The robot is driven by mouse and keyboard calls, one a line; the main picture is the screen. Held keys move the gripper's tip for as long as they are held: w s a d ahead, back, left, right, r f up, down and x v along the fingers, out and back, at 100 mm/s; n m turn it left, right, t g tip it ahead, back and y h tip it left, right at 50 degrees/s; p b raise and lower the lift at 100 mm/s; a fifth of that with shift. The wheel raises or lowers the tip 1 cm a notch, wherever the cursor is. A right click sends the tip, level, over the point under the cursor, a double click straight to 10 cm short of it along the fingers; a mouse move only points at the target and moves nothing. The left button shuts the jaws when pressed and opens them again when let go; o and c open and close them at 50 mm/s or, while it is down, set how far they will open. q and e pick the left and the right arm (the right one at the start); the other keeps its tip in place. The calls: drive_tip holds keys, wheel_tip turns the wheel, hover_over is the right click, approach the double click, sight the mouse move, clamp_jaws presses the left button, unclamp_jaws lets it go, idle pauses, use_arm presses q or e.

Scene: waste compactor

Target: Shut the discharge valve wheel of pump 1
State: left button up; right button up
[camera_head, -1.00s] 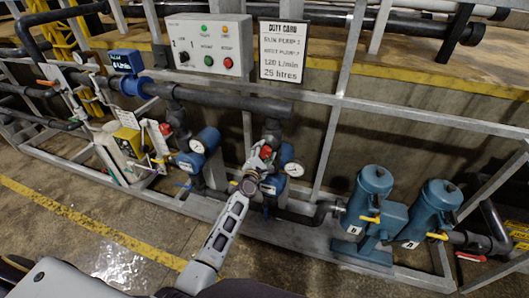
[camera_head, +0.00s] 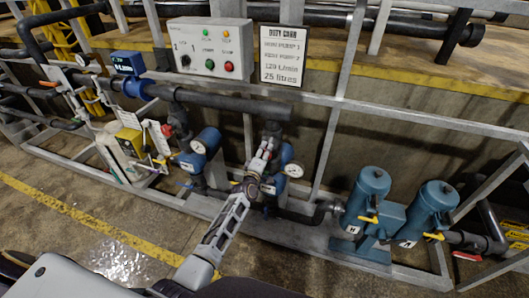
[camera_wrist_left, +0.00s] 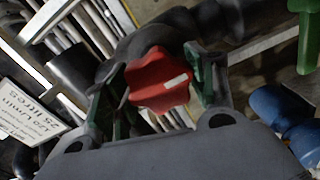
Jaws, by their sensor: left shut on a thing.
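A red valve wheel (camera_wrist_left: 158,80) with a pale mark sits between the green-lined fingers of my left gripper (camera_wrist_left: 160,88) in the left wrist view. The fingers are shut on it from both sides. In the head view, my left gripper (camera_head: 262,158) is at the riser beside the right-hand blue pump (camera_head: 284,156) and its gauge (camera_head: 294,170); it mostly hides the wheel there. Another red wheel (camera_head: 166,130) stands beside the left-hand blue pump (camera_head: 206,140). Which pump is number 1 cannot be read. My right gripper is out of view.
A control box (camera_head: 208,46) and a duty card (camera_head: 285,53) hang above the pipes. A grey frame rail (camera_head: 400,122) crosses in front of the wall. Two blue-green canisters (camera_head: 368,198) stand at the right. The floor (camera_head: 110,225) in front is open.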

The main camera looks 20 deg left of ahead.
use_arm(q)
drive_tip(key=m+p, duration=0.1)
drive_tip(key=m, duration=0.3)
drive_tip(key=shift+m, duration=0.3)
drive_tip(key=m+p, duration=0.1)
drive_tip(key=m, duration=0.3)
drive_tip(key=shift+d+m, duration=0.1)
drive_tip(key=shift+m, duration=0.2)
drive_tip(key=m+p, duration=0.1)
drive_tip(key=m, duration=0.8)
drive_tip(key=shift+d+f, duration=0.1)
drive_tip(key=m+b, duration=0.1)
drive_tip(key=m, duration=0.3)
drive_tip(key=shift+f+m, duration=0.1)
drive_tip(key=shift+m, duration=0.2)
drive_tip(key=m+b, duration=0.2)
drive_tip(key=m, duration=0.1)
drive_tip(key=shift+m, duration=0.3)
drive_tip(key=m+b, duration=0.3)
drive_tip(key=m, duration=0.3)
drive_tip(key=shift+f, duration=0.1)
drive_tip(key=shift+m+b, duration=0.9)
drive_tip(key=shift+m, duration=1.1)
drive_tip(key=shift+d, duration=0.1)
